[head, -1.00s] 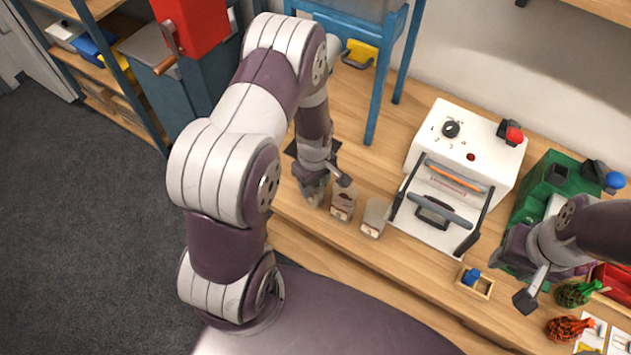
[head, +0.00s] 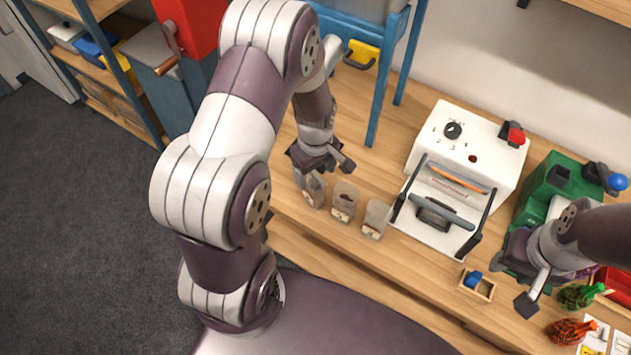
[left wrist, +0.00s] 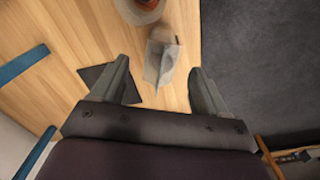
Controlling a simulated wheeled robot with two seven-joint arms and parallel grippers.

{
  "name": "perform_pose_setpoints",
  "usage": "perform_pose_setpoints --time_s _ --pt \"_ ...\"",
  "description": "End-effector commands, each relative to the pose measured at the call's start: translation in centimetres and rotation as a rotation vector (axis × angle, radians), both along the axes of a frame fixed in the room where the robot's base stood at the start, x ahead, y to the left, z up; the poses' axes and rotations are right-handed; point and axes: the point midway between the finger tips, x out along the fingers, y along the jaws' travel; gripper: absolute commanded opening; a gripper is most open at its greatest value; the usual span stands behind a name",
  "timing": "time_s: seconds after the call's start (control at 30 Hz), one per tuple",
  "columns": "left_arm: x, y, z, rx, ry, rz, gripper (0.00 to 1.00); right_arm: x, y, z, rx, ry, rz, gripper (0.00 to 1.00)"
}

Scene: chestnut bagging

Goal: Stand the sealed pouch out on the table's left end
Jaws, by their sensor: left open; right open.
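A small clear-and-brown pouch (head: 315,191) stands on the table, leftmost in a row of three. A second pouch (head: 344,203) and a third pouch (head: 376,219) stand to its right. I cannot tell which are sealed. My left gripper (head: 323,169) is open and empty, just above and behind the leftmost pouch, partly covering it. In the left wrist view a pouch (left wrist: 160,62) shows between and beyond the spread fingertips, with clear gaps on both sides. My right gripper (head: 526,280) is open and empty at the right, near the green machine.
A white sealing machine (head: 465,140) stands right of the pouches, with a green machine (head: 548,185) beyond it. A blue stand (head: 374,110) is behind my left gripper. A dark mat (left wrist: 108,80) lies beside the pouch. A small wooden box (head: 477,284) is near the front edge.

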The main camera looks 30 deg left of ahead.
Motion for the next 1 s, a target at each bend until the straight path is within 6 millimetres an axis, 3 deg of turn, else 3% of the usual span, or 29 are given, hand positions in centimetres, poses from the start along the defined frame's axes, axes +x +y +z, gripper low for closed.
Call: perform_pose_setpoints --time_s 0.13,0.37,0.5,0.6,0.73,1.0 --pt "0.1 0.0 3.5 0.001 -0.005 0.000 0.74 0.0 0.0 -0.5 0.000 0.000 0.000 0.43" --pt "-0.5 -0.4 6.8 0.002 -0.009 -0.073 0.74 0.0 0.0 -0.6 0.000 0.000 0.000 0.43" --pt "-3.8 -3.0 10.1 0.021 -0.057 -0.549 0.74 0.0 0.0 -0.6 0.000 0.000 0.000 0.43" --pt "-6.7 -4.4 11.5 0.045 -0.087 -0.885 0.74 0.0 0.0 -0.6 0.000 0.000 0.000 0.43" --pt "-8.7 -5.1 12.1 0.064 -0.105 -1.105 0.74 0.0 0.0 -0.6 0.000 0.000 0.000 0.43" --pt "-8.8 -5.1 12.1 0.066 -0.104 -1.123 0.74 0.0 0.0 -0.6 0.000 0.000 0.000 0.43"
